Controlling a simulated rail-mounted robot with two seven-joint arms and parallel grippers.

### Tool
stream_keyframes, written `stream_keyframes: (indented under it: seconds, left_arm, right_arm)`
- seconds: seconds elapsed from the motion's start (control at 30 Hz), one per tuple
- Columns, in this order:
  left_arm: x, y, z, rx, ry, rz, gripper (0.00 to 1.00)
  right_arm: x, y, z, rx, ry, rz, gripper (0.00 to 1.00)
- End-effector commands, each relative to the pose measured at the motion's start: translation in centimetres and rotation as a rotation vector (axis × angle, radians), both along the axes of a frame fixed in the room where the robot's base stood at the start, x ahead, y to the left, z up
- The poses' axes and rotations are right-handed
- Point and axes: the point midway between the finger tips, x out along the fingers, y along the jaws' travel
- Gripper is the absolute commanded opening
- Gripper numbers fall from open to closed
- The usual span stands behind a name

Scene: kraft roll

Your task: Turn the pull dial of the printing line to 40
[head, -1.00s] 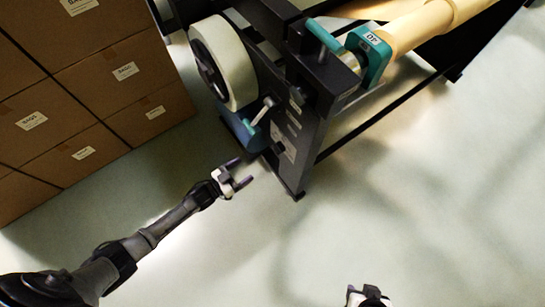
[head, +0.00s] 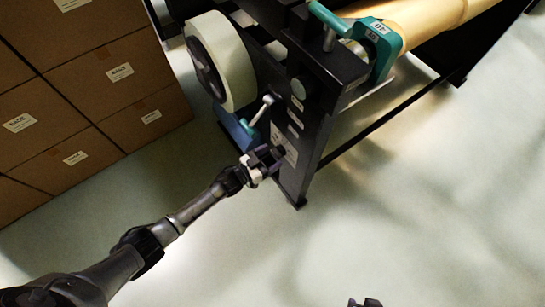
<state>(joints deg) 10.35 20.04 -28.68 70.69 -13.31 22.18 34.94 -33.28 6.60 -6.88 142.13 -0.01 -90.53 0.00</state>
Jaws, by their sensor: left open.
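The printing line's dark end frame (head: 305,130) stands at the top middle of the head view. A small black knob (head: 281,151) sits low on its face beside a pale label plate (head: 291,158); it appears to be the pull dial, but its scale and setting are too small to read. My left gripper (head: 271,158) is open, its fingers just at the knob and partly covering it; I cannot tell whether they touch it. My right gripper (head: 366,302) shows only as a dark tip at the bottom edge, and its jaws cannot be made out.
Above the knob are a teal crank with a pale handle (head: 260,112), a large white roll (head: 224,60) and a teal lever (head: 327,16). A kraft roll (head: 415,18) extends to the upper right. Stacked cartons (head: 80,120) stand at the left. The floor (head: 420,210) at right is clear.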

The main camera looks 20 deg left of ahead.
Motion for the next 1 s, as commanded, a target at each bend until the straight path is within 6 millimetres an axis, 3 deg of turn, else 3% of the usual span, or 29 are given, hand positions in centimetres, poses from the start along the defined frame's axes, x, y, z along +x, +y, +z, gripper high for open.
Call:
stream_keyframes:
  seconds: [0.53,1.0]
  left_arm:
    - [1.12,-0.77,0.03,0.001,0.000,0.000,0.73]
    - [1.12,-0.74,0.03,0.001,-0.001,0.000,0.28]
  right_arm:
    - [0.00,-0.08,-0.64,-0.003,0.001,0.002,0.46]
    - [0.00,-0.27,-0.66,-0.010,0.001,0.006,0.46]
